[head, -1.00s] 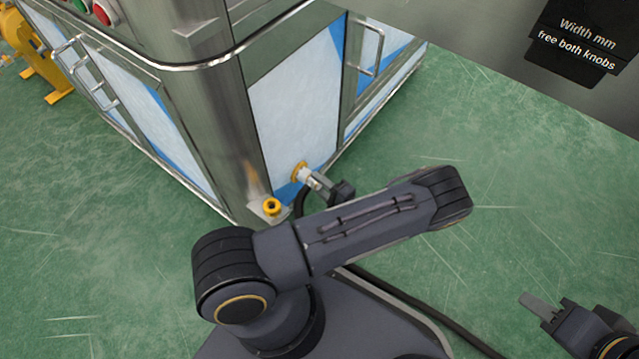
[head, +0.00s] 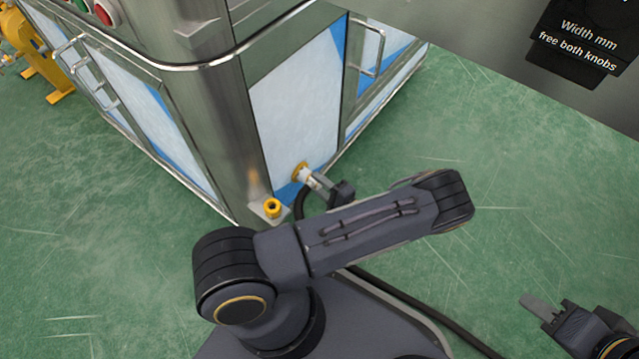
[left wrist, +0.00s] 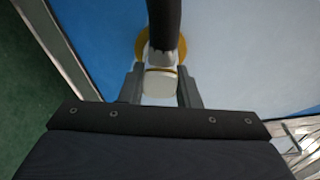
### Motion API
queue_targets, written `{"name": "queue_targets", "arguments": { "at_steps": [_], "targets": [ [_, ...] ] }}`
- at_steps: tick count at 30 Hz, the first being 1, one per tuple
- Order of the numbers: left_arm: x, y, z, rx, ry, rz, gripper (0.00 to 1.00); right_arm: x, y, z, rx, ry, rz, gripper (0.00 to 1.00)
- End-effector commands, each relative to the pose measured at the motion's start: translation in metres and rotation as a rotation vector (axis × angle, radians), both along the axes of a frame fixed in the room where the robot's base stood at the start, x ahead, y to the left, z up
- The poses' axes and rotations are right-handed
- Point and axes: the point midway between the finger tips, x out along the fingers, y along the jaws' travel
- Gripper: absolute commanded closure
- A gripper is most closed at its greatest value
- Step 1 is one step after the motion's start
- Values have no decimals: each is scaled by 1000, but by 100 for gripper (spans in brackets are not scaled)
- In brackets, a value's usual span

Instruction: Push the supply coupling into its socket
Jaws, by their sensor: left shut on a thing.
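The supply coupling (head: 310,179) is a pale, short cylinder at the yellow socket ring (head: 299,170), low on the cabinet's corner panel. It also shows in the left wrist view (left wrist: 160,84), in front of the yellow ring (left wrist: 142,44), with a black hose crossing over it. My left gripper (head: 318,184) is shut on the coupling, with one finger on each side of it. The coupling lines up with the ring and meets it or nearly so; how deep it sits is hidden. My right gripper (head: 539,305) is at the lower right, away from the cabinet; its finger gap cannot be made out.
A yellow ring-shaped fitting (head: 272,207) stands on a small ledge left of the socket. The black hose (head: 299,205) passes beneath my left arm. The steel cabinet (head: 215,110) has protruding door handles. The green floor (head: 510,180) is clear to the right.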

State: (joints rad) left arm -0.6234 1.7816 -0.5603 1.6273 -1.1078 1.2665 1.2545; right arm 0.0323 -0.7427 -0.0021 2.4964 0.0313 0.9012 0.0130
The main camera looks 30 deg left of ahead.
Motion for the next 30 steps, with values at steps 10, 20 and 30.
{"name": "queue_targets", "arguments": {
  "at_steps": [10, 20, 30],
  "targets": [
    [0, 2, 0, 0, 0, 0, 45, 0, 0, 0, 0, 0, 0, 64],
    [-1, -8, 2, 0, 0, -4, 45, 0, 0, 4, 0, 0, 0, 64],
    [-12, -62, 3, -1, -1, -3, 45, 0, 0, 20, 0, 0, 0, 64]
  ]
}}
